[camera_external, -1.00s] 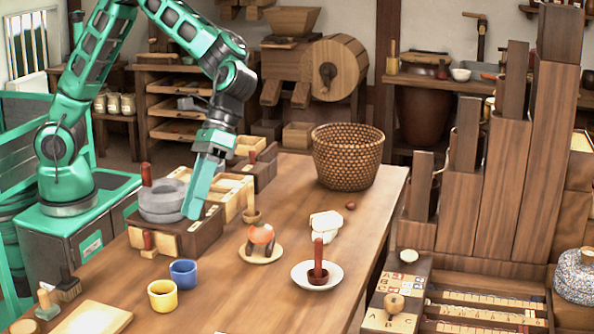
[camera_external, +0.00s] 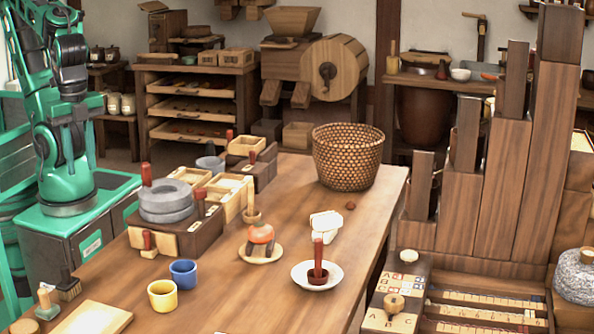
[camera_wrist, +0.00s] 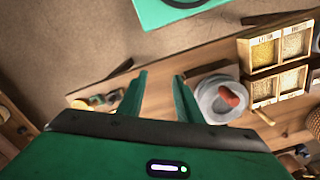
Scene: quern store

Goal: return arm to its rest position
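My green arm (camera_external: 68,130) is folded upright over its base at the left of the external view, clear of the table. My gripper (camera_wrist: 160,84) shows in the wrist view with its two green fingers apart and nothing between them. I cannot make out the fingers in the external view. The grey stone quern (camera_external: 166,200) with its red-brown handle stands on the table's left side. It also shows in the wrist view (camera_wrist: 220,98), beyond and to the right of the fingers, apart from them.
The wooden table (camera_external: 220,290) holds a wicker basket (camera_external: 347,157), a blue cup (camera_external: 183,273), a yellow cup (camera_external: 162,295), a white dish (camera_external: 302,276) and divided grain boxes (camera_external: 232,196). A stepped wooden cabinet (camera_external: 505,180) stands at the right. The space above the table is clear.

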